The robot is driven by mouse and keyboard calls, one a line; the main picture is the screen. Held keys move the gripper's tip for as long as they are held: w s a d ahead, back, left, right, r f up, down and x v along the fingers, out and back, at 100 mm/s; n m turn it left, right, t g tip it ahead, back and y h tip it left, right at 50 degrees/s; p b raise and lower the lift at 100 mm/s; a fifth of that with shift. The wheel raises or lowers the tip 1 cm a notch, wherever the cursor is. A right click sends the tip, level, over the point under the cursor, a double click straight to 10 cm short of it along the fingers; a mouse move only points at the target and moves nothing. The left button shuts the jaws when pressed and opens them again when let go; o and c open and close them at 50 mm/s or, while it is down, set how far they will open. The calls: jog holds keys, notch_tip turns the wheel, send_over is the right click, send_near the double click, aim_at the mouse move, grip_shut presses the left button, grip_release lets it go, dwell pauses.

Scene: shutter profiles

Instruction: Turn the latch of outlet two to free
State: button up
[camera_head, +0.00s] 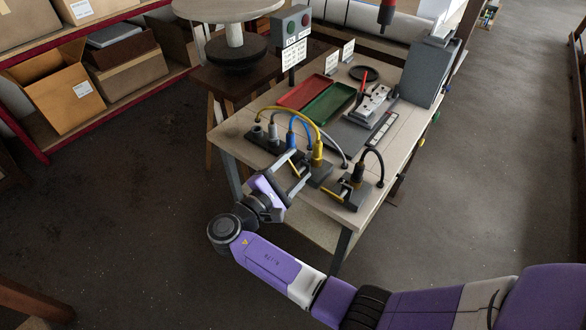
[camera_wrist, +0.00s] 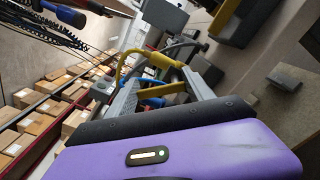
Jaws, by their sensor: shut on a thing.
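My gripper (camera_head: 299,167) reaches over the front edge of the table to a dark outlet block (camera_head: 318,175) with an upright yellow plug (camera_head: 317,152) and yellow cable. In the wrist view, a yellow latch bar (camera_wrist: 172,88) lies between the grey fingers of my gripper (camera_wrist: 160,84), with the yellow plug (camera_wrist: 160,60) just beyond. The jaws are shut on this latch; the contact is partly hidden. To the right, a second outlet block (camera_head: 348,196) has a black plug (camera_head: 357,173) and its own yellow latch (camera_head: 342,190). I cannot read any outlet number.
A dark socket strip (camera_head: 265,141) with several plugs and cables stands left of the outlets. Behind are a red tray (camera_head: 302,92), a green tray (camera_head: 328,104) and a button box on a post (camera_head: 291,24). Cables arch close around my gripper. The floor in front is clear.

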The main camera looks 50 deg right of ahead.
jog(key=m+b, duration=0.2)
jog(key=m, duration=0.1)
jog(key=shift+s+f+m, duration=0.15)
jog(key=shift+s+m, duration=0.15)
jog(key=shift+s, duration=0.1)
jog(key=shift+s+m+b, duration=0.2)
jog(key=shift+m+b, duration=0.5)
jog(key=shift+m, duration=0.4)
jog(key=shift+s+m+b, duration=0.2)
jog(key=shift+m+b, duration=0.45)
jog(key=shift+m, duration=0.45)
jog(key=o, duration=1.4)
jog(key=shift+a, duration=0.1)
jog(key=shift+s+a+b, duration=0.15)
jog(key=shift+a+b, duration=0.4)
jog(key=shift+a, duration=3.3)
